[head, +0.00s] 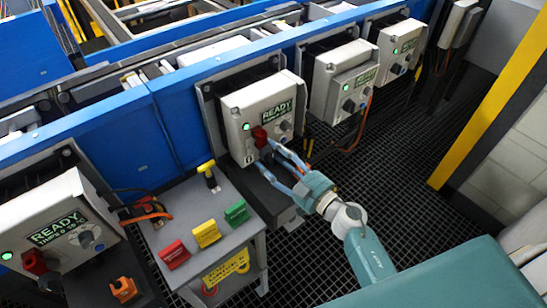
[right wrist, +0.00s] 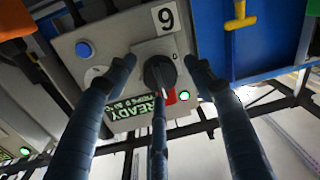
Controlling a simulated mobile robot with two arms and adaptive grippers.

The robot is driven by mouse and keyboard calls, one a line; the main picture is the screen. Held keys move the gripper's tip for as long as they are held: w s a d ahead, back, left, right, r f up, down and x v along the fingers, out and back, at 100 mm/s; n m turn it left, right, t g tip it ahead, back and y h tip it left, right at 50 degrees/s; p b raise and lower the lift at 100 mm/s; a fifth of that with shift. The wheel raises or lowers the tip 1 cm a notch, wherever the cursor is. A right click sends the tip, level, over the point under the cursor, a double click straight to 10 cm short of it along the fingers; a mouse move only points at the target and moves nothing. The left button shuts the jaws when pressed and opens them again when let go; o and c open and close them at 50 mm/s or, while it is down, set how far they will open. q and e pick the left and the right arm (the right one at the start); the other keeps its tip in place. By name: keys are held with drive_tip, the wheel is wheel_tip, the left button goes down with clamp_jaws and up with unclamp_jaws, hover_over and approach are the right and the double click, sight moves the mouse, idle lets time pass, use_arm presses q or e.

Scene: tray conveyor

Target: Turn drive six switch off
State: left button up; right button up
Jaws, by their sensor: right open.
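The middle drive box (head: 240,112) is pale grey, with a lit green lamp and a READY display. Its switch (head: 259,136) has a red handle and sits low on the front. My right gripper (head: 268,155) reaches it from below right, with its fingers apart. In the right wrist view the switch (right wrist: 160,72) has a dark round hub with a little red showing. The open fingers of my right gripper (right wrist: 164,68) stand on either side of it, with a third finger below; contact cannot be told. A number plate (right wrist: 166,17) beside it reads 6 or 9. My left gripper is out of view.
A grey stand (head: 205,215) with red, yellow and green blocks is left of my arm. Another READY box (head: 55,225) with a red handle is at left. More boxes (head: 345,80) line the blue conveyor rail (head: 185,100). Dark grating floor (head: 400,180) is clear at right.

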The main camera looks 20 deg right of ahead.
drive_tip(key=c, duration=1.2)
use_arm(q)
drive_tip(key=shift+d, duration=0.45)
use_arm(e)
drive_tip(key=shift+o, duration=0.2)
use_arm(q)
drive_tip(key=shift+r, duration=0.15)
use_arm(e)
drive_tip(key=n+p, duration=0.1)
drive_tip(key=n, duration=0.1)
drive_tip(key=shift+r+n, duration=0.15)
drive_tip(key=shift+n, duration=0.25)
drive_tip(key=n+p, duration=0.1)
drive_tip(key=n, duration=0.2)
drive_tip(key=shift+n, duration=0.3)
drive_tip(key=n+h, duration=0.1)
drive_tip(key=n, duration=0.4)
drive_tip(key=shift+s+a, duration=0.1)
use_arm(q)
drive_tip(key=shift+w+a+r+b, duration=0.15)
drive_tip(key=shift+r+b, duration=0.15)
drive_tip(key=shift+b, duration=0.3)
use_arm(e)
drive_tip(key=n, duration=0.5)
drive_tip(key=shift+a+n+h, duration=0.1)
drive_tip(key=shift+n+h, duration=0.2)
drive_tip(key=shift+n, duration=0.1)
drive_tip(key=shift+f, duration=0.2)
